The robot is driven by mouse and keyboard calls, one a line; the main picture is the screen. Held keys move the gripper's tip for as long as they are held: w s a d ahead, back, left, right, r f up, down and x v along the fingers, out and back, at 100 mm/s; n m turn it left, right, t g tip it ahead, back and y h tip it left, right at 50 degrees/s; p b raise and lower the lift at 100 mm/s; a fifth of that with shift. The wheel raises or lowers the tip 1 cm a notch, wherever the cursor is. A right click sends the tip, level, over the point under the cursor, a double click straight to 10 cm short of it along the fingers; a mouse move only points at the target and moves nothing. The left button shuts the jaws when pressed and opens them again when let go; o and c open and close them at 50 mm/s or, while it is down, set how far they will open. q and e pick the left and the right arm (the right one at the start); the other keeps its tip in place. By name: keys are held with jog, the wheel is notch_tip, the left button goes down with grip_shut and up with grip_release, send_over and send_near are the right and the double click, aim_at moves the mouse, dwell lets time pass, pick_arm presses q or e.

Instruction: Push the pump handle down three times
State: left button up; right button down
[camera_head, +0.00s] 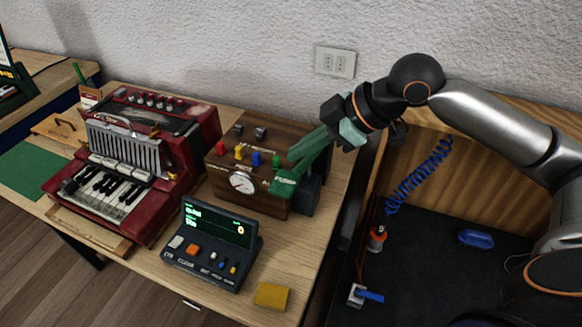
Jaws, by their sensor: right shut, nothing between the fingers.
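A wooden box (222,177) with a round white gauge (242,182) and several coloured levers stands on the table. A dark block (304,195) sits at its right end; I cannot tell for certain whether it is the pump handle. My right gripper (282,178), with green fingers, comes in from the upper right. It is shut and empty, its fingertips in front of the box's right end. They hide part of the box, and I cannot tell whether they touch it. My left gripper is not in view.
A red accordion-like instrument (190,150) stands left of the box. A dark console with a lit display (215,226) and a yellow pad (271,296) lie in front. A black surface (440,265) with a blue coiled hose (420,180) is at the right.

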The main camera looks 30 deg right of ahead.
aim_at(296, 175)
jog(key=shift+f, duration=0.1)
dwell(0.7)
jog(key=shift+s+a+f, duration=0.1)
jog(key=shift+a+f, duration=0.05)
jog(key=shift+f, duration=0.15)
jog(key=shift+s+a+f+b, duration=0.2)
jog(key=shift+s+a+f, duration=0.05)
jog(key=shift+f, duration=0.45)
jog(key=shift+s+a+f+b, duration=0.2)
jog(key=shift+a+f+b, duration=0.05)
jog(key=shift+f, duration=0.5)
jog(key=shift+s+a+f+b, duration=0.2)
jog(key=shift+s+a+f, duration=0.05)
jog(key=shift+f, duration=0.45)
dwell(1.9)
jog(key=shift+s+a+f, duration=0.25)
jog(key=shift+a+f, duration=0.05)
jog(key=shift+f, duration=0.35)
dwell(1.3)
